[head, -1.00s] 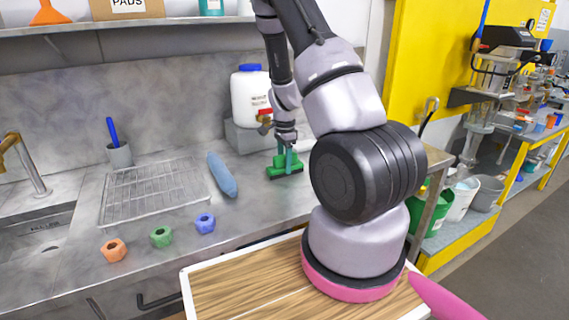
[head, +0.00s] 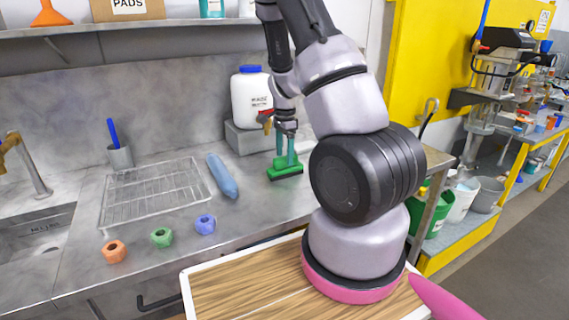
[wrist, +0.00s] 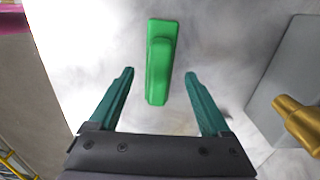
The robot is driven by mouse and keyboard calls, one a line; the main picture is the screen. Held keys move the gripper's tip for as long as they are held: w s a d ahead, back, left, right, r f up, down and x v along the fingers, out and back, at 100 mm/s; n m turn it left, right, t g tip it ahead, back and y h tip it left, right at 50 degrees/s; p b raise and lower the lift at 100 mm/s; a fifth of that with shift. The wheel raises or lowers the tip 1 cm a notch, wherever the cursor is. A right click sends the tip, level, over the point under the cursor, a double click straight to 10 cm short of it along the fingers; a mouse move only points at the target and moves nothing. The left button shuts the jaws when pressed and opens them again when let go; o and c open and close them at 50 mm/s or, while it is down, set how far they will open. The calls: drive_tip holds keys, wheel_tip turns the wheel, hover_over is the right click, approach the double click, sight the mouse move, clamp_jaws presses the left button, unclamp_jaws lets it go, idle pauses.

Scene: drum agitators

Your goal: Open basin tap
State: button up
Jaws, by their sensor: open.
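A brass-and-grey tap (head: 28,165) stands at the sink (head: 35,235) on the far left of the head view, partly cut off by the frame edge. My gripper (head: 285,160) is far to its right, pointing down over the counter. A green block-like tool with a raised grip (head: 285,172) lies just below it. In the wrist view my gripper (wrist: 160,85) has its two teal fingers apart with nothing held. The green tool (wrist: 160,65) shows between and beyond the fingertips. The basin tap is not in the wrist view.
A white jug (head: 250,98) with a red-handled brass spigot stands on a grey block (head: 245,138) beside my gripper. A wire rack (head: 155,192), a blue rounded object (head: 222,176), a grey cup (head: 120,157) and coloured nuts (head: 161,237) lie between gripper and sink.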

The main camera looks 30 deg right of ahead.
sight(284, 156)
wheel_tip(284, 156, up, 7)
drive_tip(key=shift+r, duration=0.2)
drive_tip(key=s+a+r+n+t+y, duration=0.1)
drive_tip(key=s+a+r+n+t, duration=0.2)
drive_tip(key=r, duration=0.5)
drive_tip(key=s+a+r+n+y, duration=0.1)
drive_tip(key=s+a+r+n, duration=0.25)
drive_tip(key=s+r, duration=0.3)
drive_tip(key=s+a+r+n+t+y, duration=0.1)
drive_tip(key=s+a+r+n+t, duration=0.2)
drive_tip(key=r, duration=0.5)
drive_tip(key=s+a+r+n+t+h, duration=0.1)
drive_tip(key=s+a+r+n, duration=0.2)
drive_tip(key=s, duration=0.6)
drive_tip(key=shift+a+r+n, duration=0.25)
drive_tip(key=shift+r+n, duration=0.2)
drive_tip(key=shift+n, duration=0.1)
drive_tip(key=c, duration=0.6)
drive_tip(key=shift+s, duration=0.1)
